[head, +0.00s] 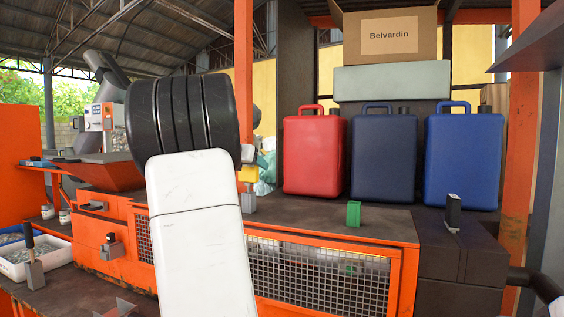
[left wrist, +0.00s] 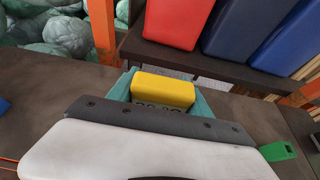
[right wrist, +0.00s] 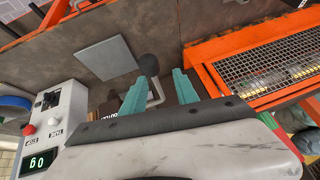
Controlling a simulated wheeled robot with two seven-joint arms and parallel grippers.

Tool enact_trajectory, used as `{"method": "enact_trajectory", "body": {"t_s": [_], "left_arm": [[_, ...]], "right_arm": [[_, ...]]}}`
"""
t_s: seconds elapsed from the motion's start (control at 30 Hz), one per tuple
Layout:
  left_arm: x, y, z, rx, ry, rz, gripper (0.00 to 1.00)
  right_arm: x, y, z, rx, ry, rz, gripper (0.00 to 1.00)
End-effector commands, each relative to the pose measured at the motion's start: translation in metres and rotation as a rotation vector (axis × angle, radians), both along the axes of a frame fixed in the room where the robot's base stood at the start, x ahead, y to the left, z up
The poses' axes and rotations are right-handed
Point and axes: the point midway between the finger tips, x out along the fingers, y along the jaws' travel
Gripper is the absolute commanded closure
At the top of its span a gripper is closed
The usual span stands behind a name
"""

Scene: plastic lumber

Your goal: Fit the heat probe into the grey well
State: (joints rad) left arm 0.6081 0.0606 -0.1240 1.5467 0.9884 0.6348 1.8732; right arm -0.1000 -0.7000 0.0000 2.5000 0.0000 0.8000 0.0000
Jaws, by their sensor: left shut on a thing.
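My left gripper (head: 248,160) is mostly hidden behind my own arm in the head view. In the left wrist view its teal fingers (left wrist: 165,88) are shut on a yellow block (left wrist: 163,90), which appears to be the handle of the heat probe. The yellow block (head: 248,174) also shows in the head view, directly above a grey upright block (head: 248,203), apparently the grey well. I cannot tell whether the probe's lower end is inside it. My right gripper (right wrist: 162,90) is open and empty in the right wrist view.
A green well (head: 353,213) stands on the dark bench top to the right. A black-handled piece (head: 453,213) stands farther right. Red (head: 315,152), navy (head: 384,153) and blue (head: 463,158) canisters line the back. The bench between the grey and green blocks is clear.

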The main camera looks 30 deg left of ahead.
Motion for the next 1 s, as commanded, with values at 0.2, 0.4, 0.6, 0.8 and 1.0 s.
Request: {"method": "enact_trajectory", "body": {"t_s": [0.2,0.4,0.6,0.8,1.0], "left_arm": [[0.000,0.000,-0.009,-0.001,0.000,0.000,0.92],[0.000,0.000,-0.016,-0.001,0.000,-0.001,0.92],[0.000,0.000,-0.019,-0.001,0.000,0.000,0.92],[0.000,0.000,-0.020,0.000,0.000,0.000,0.92],[0.000,0.000,-0.019,0.000,0.000,0.000,0.30]], "right_arm": [[0.000,0.000,0.000,0.000,0.000,0.000,0.64],[0.000,0.000,0.000,0.000,0.000,0.000,0.64],[0.000,0.000,0.000,0.000,0.000,0.000,0.64],[0.000,0.000,0.000,0.000,0.000,0.000,0.64],[0.000,0.000,0.000,0.000,0.000,0.000,0.64]]}}
